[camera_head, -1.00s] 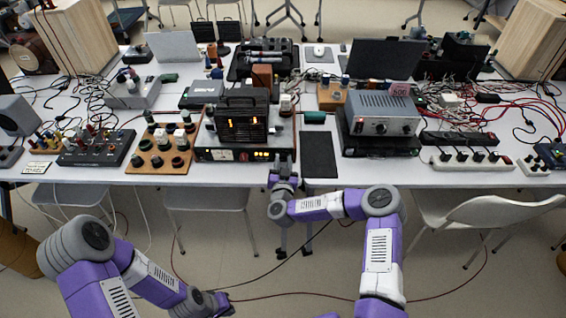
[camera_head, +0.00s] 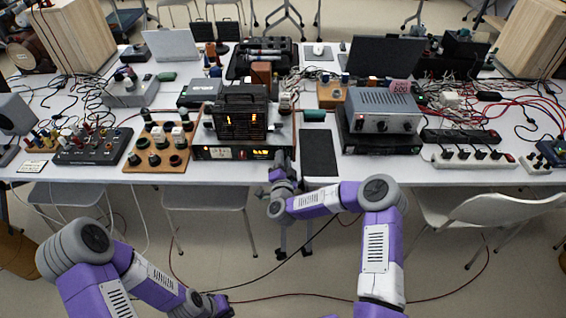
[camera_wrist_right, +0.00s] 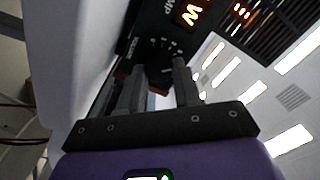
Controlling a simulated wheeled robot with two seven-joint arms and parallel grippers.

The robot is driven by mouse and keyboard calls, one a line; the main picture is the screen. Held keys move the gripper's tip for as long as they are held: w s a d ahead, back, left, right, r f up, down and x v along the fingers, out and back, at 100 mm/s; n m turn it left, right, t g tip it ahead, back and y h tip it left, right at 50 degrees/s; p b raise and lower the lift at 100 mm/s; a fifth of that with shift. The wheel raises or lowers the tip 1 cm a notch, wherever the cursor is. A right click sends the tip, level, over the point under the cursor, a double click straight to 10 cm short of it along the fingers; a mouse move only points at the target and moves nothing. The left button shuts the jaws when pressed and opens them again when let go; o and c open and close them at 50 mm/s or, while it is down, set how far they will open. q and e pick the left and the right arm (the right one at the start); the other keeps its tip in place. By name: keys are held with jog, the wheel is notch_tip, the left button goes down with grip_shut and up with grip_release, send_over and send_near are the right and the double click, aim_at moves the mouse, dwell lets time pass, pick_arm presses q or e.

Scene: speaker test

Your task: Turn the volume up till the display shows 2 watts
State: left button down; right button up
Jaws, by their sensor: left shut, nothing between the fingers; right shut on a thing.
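The dark amplifier (camera_head: 215,153) stands at the table's front edge with an amber-lit display (camera_head: 262,153) too small to read in the head view. The volume knob (camera_wrist_right: 160,72) sits in a ring of white tick marks beside the word VOLUME, mostly hidden by the fingers. My right gripper (camera_head: 281,163) is at the panel's right end, its fingers (camera_wrist_right: 158,88) shut on the knob. My left gripper (camera_head: 217,304) is shut and empty, low in front of the table.
A dark device with glowing tubes (camera_head: 240,112) stands on the amplifier. A wooden block with knobs (camera_head: 150,162) is at its left; a black mat (camera_head: 319,153) and a grey power supply (camera_head: 383,112) are at its right. Chairs stand below the table edge.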

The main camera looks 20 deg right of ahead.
jog(key=shift+f+m+b, duration=0.1)
jog(key=shift+m+b, duration=0.3)
jog(key=shift+m, duration=0.6)
jog(key=o, duration=1.1)
jog(key=shift+c, duration=0.2)
jog(key=shift+s, duration=0.1)
jog(key=p+v, duration=0.1)
jog(key=v, duration=0.6)
jog(key=shift+s+p, duration=0.2)
jog(key=shift+p, duration=0.2)
jog(key=shift+a, duration=0.1)
